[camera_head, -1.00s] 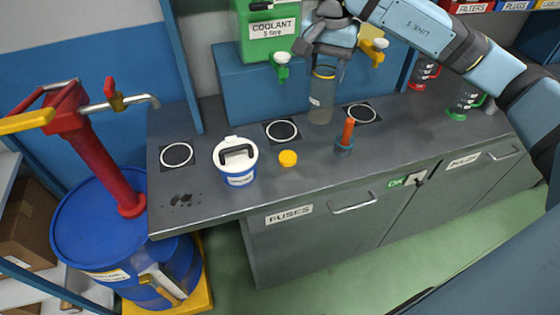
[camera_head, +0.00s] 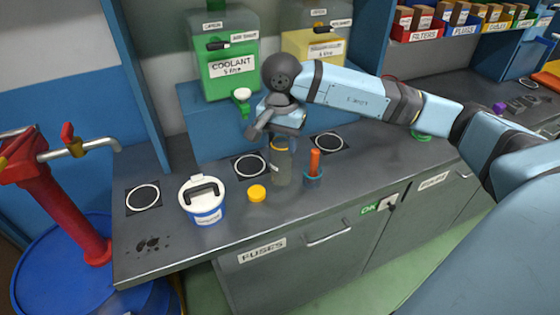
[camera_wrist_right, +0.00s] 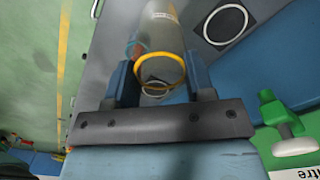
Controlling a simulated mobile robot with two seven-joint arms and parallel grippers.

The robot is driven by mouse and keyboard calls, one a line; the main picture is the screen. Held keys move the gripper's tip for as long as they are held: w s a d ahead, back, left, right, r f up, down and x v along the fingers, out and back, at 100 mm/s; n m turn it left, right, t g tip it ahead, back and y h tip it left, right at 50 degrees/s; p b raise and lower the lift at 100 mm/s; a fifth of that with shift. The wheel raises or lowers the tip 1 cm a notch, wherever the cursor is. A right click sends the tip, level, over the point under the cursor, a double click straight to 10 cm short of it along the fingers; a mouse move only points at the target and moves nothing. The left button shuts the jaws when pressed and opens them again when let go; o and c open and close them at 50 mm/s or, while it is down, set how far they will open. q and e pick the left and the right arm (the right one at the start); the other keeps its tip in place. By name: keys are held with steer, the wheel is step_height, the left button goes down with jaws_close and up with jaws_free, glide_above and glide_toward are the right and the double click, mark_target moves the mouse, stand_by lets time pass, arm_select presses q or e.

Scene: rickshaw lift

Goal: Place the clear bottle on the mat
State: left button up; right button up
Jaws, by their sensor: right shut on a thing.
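The clear bottle (camera_head: 281,168) has a yellow ring at its neck and is upright in the head view, between the middle and right mats and left of the orange-handled tool. My right gripper (camera_head: 279,142) is shut on its upper part. In the right wrist view the bottle (camera_wrist_right: 163,35) lies between my two fingers (camera_wrist_right: 161,82). I cannot tell whether its foot touches the counter. Three black mats with white rings lie on the counter: left mat (camera_head: 143,198), middle mat (camera_head: 249,166) and right mat (camera_head: 329,142). My left gripper is not in view.
A white-lidded blue tub (camera_head: 203,200), a yellow cap (camera_head: 257,194) and an orange-handled tool in a blue holder (camera_head: 314,178) stand close by. Green coolant (camera_head: 228,82) and yellow (camera_head: 318,48) containers stand behind on a blue riser. The left and right mats look bare.

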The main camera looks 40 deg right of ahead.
mark_target(281, 163)
steer(key=shift+f, duration=3.5)
steer(key=shift+f, duration=0.15)
steer(key=o, duration=1.1)
steer(key=shift+o, duration=0.2)
